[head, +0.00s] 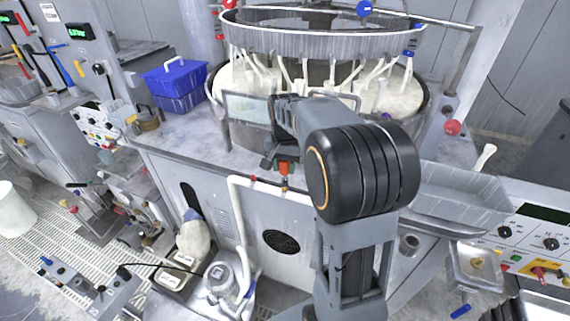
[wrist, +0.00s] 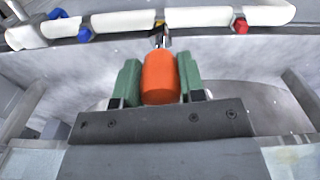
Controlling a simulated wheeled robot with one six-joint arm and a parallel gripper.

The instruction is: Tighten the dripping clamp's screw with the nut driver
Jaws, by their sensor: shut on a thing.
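My gripper (wrist: 158,84) is shut on the orange handle of the nut driver (wrist: 160,78), with a green pad on each side. The driver's short metal shaft points away toward the white hose (wrist: 200,18). Its tip is at or very near a small brass-coloured clamp screw (wrist: 159,23); I cannot tell whether it is seated. A red clamp screw (wrist: 240,26) is to the right and a blue one (wrist: 85,35) to the left. In the head view the orange handle (head: 285,168) hangs below my gripper, above the white hose (head: 238,205). No drip can be made out.
The polishing machine's round basin (head: 415,95) stands behind my arm. A blue box (head: 175,82) sits on the bench at left, and a grey metal tray (head: 465,195) is at right. Below the hose are a pump (head: 220,280) and a white jug (head: 193,238).

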